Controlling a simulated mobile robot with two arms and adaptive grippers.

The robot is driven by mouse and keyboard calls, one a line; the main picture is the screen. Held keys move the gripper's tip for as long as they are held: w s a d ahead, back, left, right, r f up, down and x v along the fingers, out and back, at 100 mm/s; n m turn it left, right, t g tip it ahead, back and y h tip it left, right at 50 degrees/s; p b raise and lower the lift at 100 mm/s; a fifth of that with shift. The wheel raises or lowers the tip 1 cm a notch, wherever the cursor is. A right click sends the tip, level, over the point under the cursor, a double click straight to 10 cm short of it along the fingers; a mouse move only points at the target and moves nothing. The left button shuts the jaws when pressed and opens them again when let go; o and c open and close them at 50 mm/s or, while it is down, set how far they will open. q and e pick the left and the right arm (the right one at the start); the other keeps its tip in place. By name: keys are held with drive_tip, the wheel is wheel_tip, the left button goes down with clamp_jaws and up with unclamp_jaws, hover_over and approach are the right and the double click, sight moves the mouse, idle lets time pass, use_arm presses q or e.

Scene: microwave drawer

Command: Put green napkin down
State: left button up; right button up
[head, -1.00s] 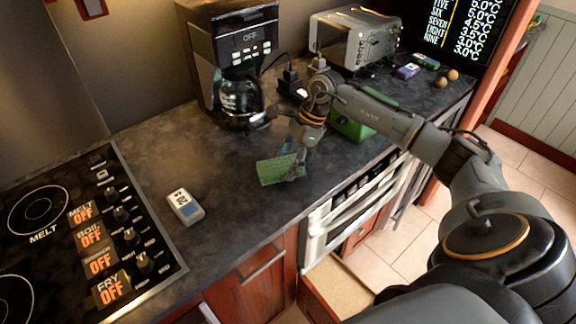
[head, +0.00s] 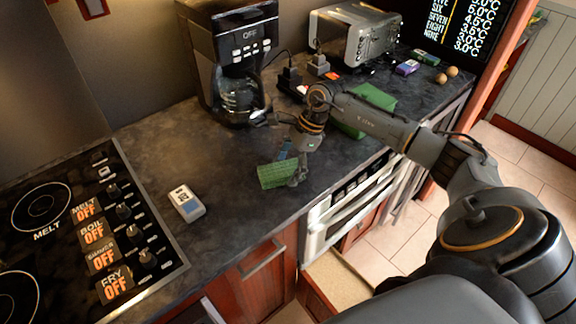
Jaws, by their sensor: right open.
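A green napkin (head: 276,175) with a grid pattern lies near the front edge of the dark counter (head: 235,205). My right gripper (head: 296,178) is at the napkin's right end, fingers pointing down, and it is open. Whether a finger still touches the napkin is hard to tell. My left gripper does not show in the head view.
A small white box (head: 186,203) lies left of the napkin beside the cooktop (head: 85,235). A coffee maker (head: 235,60) and a toaster oven (head: 353,40) stand behind. A green object (head: 376,97) is partly hidden by my arm. An open drawer (head: 335,279) is below.

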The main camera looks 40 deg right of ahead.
drive_tip(key=shift+r, duration=0.3)
drive_tip(key=b+v, duration=0.3)
drive_tip(key=v, duration=0.8)
drive_tip(key=shift+r+b, duration=0.3)
drive_tip(key=shift+r, duration=0.05)
drive_tip(key=shift+s+d, duration=0.1)
drive_tip(key=shift+d, duration=0.05)
